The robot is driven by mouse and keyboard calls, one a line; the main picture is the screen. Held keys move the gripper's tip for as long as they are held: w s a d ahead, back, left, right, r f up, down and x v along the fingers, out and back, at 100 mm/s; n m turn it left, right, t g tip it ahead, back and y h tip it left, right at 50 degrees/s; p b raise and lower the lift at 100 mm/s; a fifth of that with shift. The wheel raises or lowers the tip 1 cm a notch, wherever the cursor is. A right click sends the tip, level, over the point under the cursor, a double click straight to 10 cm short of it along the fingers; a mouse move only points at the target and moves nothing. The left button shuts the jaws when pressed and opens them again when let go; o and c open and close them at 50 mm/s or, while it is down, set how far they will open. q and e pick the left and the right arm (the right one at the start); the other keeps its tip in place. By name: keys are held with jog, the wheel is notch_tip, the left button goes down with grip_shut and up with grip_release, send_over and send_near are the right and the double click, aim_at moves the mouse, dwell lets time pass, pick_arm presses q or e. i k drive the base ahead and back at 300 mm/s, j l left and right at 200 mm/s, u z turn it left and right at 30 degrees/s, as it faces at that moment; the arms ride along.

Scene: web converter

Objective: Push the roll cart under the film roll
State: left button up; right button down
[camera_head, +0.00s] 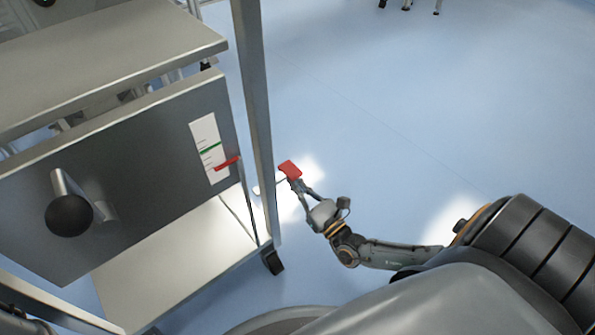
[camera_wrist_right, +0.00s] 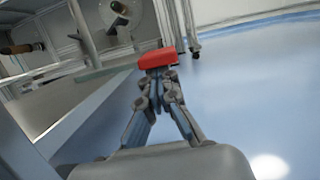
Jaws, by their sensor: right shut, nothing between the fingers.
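A grey metal cart-like frame (camera_head: 258,100) stands at the left of the head view, with a lower shelf (camera_head: 165,262) and a black caster at its near corner. I cannot tell whether this is the roll cart. My right gripper (camera_head: 297,183) is shut and empty, just right of the frame's upright. A red block (camera_head: 290,168) on a thin rod is right at its fingertips; the red block also shows in the wrist view (camera_wrist_right: 157,58). A round, roll-like part (camera_wrist_right: 121,13) shows far off in the wrist view; I cannot tell whether it is the film roll. My left gripper is not in view.
A grey panel (camera_head: 140,165) on the frame carries a black ball knob (camera_head: 69,215) and a white scale label (camera_head: 206,140) with a red pointer. A flat metal top (camera_head: 110,55) is above it. The blue floor (camera_head: 420,110) to the right is mostly clear.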

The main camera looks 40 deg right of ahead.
aim_at(154, 155)
jog(key=k, duration=0.4)
jog(key=k+j, duration=0.35)
jog(key=k, duration=0.1)
